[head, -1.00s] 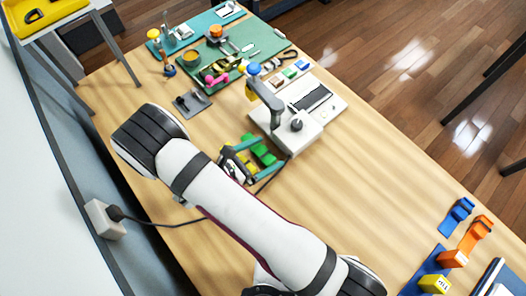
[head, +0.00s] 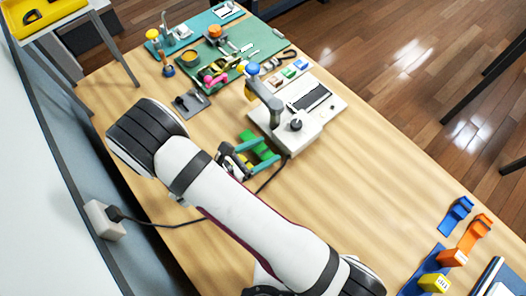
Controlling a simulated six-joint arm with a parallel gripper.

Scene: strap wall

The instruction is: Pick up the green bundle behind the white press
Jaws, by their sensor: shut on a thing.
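The green bundle (head: 262,145) shows just behind the white press (head: 297,132), on its left side in the head view. My gripper (head: 247,155) is at the bundle, with its fingers shut on it. Part of the bundle is hidden by the gripper, and my arm covers the table to the left. I cannot tell whether the bundle touches the table.
A black cord (head: 270,180) runs from the press under my arm to a wall socket (head: 104,219). A green mat (head: 262,42) with tools lies at the far end. Blue and orange straps (head: 475,232) lie at lower right.

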